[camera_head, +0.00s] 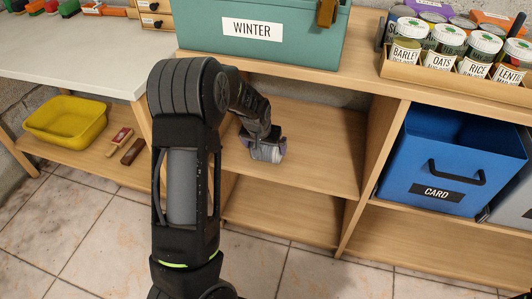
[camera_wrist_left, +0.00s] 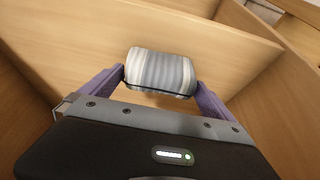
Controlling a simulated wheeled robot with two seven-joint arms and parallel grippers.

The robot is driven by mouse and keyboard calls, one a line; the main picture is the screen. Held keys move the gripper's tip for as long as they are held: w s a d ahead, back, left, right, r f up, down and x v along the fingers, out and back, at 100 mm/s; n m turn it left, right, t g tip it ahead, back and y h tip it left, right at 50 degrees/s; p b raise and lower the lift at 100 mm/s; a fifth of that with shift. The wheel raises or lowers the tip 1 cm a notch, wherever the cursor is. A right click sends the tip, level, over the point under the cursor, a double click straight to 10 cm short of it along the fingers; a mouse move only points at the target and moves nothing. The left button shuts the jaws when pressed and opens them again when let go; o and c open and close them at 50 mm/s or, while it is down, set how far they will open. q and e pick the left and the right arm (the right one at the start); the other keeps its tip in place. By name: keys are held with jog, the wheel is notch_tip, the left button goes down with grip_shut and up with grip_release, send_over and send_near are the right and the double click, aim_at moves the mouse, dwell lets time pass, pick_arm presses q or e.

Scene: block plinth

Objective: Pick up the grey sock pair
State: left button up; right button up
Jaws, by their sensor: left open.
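The grey sock pair (camera_wrist_left: 160,72) is a rolled bundle with light and dark grey stripes. In the left wrist view it lies between the two purple fingers of my left gripper (camera_wrist_left: 161,85), which is open around it. In the head view the sock pair (camera_head: 267,152) rests on the middle wooden shelf, under the top with the teal box. My left gripper (camera_head: 265,146) reaches down to it there and partly covers it. Whether the fingers touch the sock pair is hard to tell. My right gripper does not show.
The shelf board (camera_head: 320,150) is bare right of the sock pair. A wooden divider (camera_head: 374,155) separates it from a blue CARD bin (camera_head: 450,160). The teal WINTER box (camera_head: 290,50) stands above. A yellow tub (camera_head: 66,118) and two brushes are at the left.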

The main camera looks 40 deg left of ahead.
pick_arm(q)
jog(key=x, duration=0.2)
jog(key=shift+w+f, duration=0.15)
jog(key=shift+f, duration=0.1)
jog(key=shift+c, duration=0.2)
jog(key=shift+r, duration=0.1)
jog(key=c, duration=1.1)
